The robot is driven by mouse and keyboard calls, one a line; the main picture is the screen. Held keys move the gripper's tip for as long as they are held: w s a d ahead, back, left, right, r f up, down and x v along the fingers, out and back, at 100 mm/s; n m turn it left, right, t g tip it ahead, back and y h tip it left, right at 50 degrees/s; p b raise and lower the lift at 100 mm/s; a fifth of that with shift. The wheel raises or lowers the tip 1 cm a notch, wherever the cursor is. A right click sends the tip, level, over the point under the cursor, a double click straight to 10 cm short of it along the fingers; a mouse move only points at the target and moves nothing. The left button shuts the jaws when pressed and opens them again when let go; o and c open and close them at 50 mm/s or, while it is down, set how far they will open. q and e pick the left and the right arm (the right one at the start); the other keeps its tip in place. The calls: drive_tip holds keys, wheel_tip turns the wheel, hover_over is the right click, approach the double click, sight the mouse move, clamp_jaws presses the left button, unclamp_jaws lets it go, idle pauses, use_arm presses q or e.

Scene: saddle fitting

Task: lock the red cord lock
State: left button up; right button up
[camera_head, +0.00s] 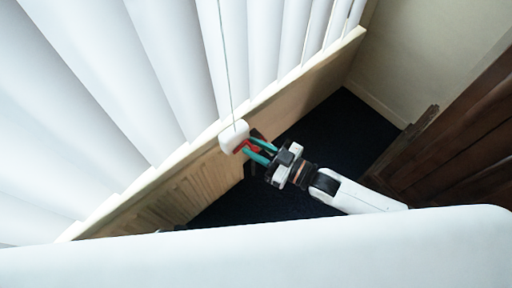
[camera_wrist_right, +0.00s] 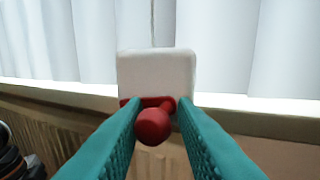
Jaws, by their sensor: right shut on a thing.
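The cord lock has a white block-shaped body (camera_head: 234,136) that hangs on a thin cord in front of the blinds. It also shows in the right wrist view (camera_wrist_right: 157,75). Its red part (camera_wrist_right: 153,124), a bar with a round knob, sits at the underside of the white body. My right gripper (camera_head: 252,148) reaches in from the right, with its teal fingers on either side of the red part. In the right wrist view the fingertips (camera_wrist_right: 158,108) are closed in on the red part just below the white body. My left gripper is in neither view.
White vertical blinds (camera_head: 150,75) hang behind the lock, above a wooden sill and panel (camera_head: 320,72). A dark wooden piece of furniture (camera_head: 450,140) stands at the right. Dark floor (camera_head: 340,130) lies open between them.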

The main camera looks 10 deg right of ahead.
drive_tip(key=shift+s+a+f+m, duration=0.2)
drive_tip(key=shift+f+m, duration=0.2)
drive_tip(key=shift+m, duration=0.4)
drive_tip(key=shift+s, duration=0.1)
drive_tip(key=o, duration=0.8)
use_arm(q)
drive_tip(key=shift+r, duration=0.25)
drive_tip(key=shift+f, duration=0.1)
use_arm(e)
drive_tip(key=shift+d, duration=0.2)
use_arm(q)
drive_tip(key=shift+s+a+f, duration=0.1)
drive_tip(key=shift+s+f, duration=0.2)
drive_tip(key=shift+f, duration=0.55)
use_arm(e)
drive_tip(key=v, duration=1.1)
drive_tip(key=shift+s+d+f, duration=0.2)
drive_tip(key=shift+d+f, duration=0.05)
